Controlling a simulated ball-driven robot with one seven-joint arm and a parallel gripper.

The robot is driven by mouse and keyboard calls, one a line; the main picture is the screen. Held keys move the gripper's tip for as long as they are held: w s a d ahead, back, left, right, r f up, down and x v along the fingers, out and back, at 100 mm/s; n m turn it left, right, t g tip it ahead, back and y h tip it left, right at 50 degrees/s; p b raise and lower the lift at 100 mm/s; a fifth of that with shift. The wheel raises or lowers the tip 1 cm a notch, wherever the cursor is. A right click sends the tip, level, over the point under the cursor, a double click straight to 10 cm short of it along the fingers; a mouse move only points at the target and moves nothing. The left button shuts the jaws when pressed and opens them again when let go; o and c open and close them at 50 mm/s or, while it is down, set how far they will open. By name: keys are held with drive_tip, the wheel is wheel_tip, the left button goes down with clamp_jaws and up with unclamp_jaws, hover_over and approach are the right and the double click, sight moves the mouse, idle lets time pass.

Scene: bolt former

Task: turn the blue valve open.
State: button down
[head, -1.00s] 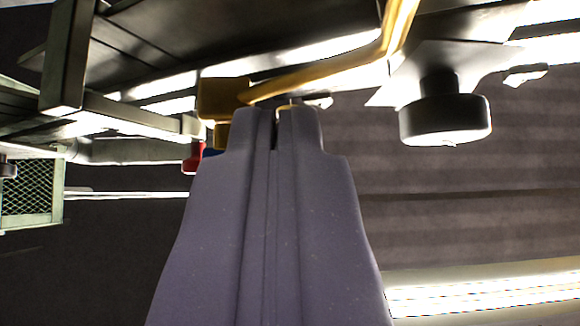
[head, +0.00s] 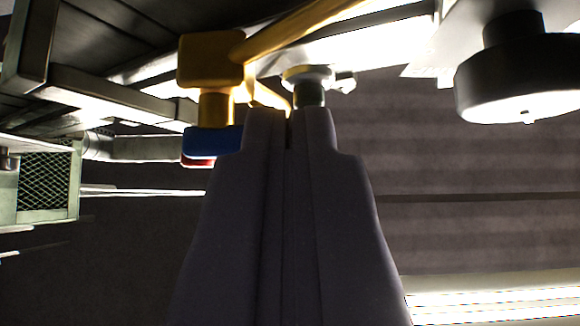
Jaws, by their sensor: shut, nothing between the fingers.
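The blue valve (head: 212,141) shows as a small blue block under a yellow fitting (head: 212,60), left of my fingertips. My gripper's right part hides nothing of the fitting, but its left finger stands close to the valve's right end. I cannot tell whether they touch. My gripper (head: 288,112) is shut and empty, pointing up the picture. A red part (head: 197,161) shows just below and behind the blue valve.
A yellow pipe (head: 300,28) runs from the fitting to the upper right. A black round knob or foot (head: 520,80) hangs at the right. A grey frame (head: 110,105) fills the upper left. A mesh-sided box (head: 48,183) is at the left edge.

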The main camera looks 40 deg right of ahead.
drive_tip(key=shift+a+r+m+g+h+b, duration=0.15)
drive_tip(key=shift+m+g+h, duration=0.25)
drive_tip(key=shift+m+h, duration=0.4)
drive_tip(key=shift+r+m+g+h+b, duration=0.15)
drive_tip(key=shift+m+g+h, duration=0.35)
drive_tip(key=shift+m, duration=0.5)
drive_tip(key=m+g+h, duration=0.2)
drive_tip(key=m, duration=0.1)
drive_tip(key=r+m+g+h, duration=0.1)
drive_tip(key=m+h, duration=0.1)
drive_tip(key=shift+w+a, duration=0.2)
drive_tip(key=shift+a, duration=0.2)
